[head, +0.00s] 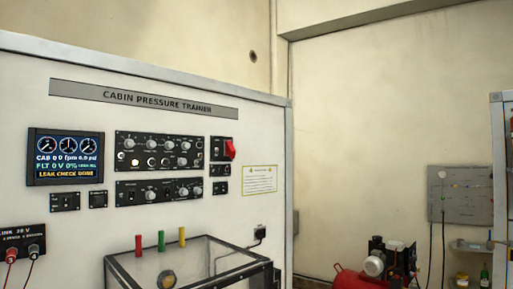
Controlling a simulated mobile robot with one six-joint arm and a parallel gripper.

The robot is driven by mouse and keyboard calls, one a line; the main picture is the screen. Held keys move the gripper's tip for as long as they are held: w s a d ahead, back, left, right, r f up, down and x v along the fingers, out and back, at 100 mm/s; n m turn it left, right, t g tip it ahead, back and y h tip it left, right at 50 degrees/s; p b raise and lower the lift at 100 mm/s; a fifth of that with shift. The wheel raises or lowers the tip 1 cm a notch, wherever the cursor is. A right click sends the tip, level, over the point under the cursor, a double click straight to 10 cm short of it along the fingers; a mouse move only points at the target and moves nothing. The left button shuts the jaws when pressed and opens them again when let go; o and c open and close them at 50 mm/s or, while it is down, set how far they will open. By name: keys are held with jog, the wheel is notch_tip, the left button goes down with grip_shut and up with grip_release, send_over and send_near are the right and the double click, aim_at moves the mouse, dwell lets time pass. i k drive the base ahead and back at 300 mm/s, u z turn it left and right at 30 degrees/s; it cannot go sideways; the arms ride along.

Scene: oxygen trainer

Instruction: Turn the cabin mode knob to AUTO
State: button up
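The cabin pressure trainer (80,225) is a white upright panel at the left, with its name on a grey strip (140,98). An upper black control panel (158,153) carries two rows of pale round knobs, one of them brighter than the rest. A lower black control panel (158,191) has a knob (150,195) at its left and more at its right. The labels are too small to read, so I cannot tell which knob is cabin mode or where it points. My gripper is not in view.
The display (66,157) shows "LEAK CHECK DONE". A red guarded switch (230,149) sits right of the knobs. A clear, dark-framed box (200,262) juts out below, with red, green and yellow upright pieces behind its rim. A red compressor (362,280) stands at the right.

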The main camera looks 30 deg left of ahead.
aim_at(185, 145)
jog(key=z, duration=0.1)
jog(key=k, duration=0.75)
jog(key=u, duration=0.75)
jog(key=i, duration=0.9)
jog(key=u, duration=0.05)
